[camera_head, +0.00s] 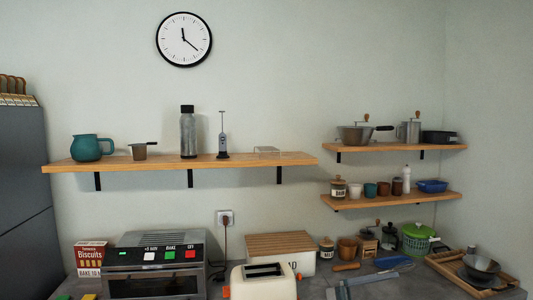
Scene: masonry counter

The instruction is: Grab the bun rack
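No thing is plainly marked as a bun rack. At the upper left edge, a light slotted rack (18,100) with several brown, bread-like pieces (12,84) stands on top of a tall dark grey cabinet (25,180); it may be the bun rack, and the frame cuts off its left part. Neither of my grippers shows in the head view.
On the counter stand a biscuit box (90,256), a steel oven (155,284), a cream toaster (263,284), a wooden-lidded bread box (280,245) and a wooden tray (450,268) with bowls. Laden wall shelves (285,159) hang above. Little counter is clear.

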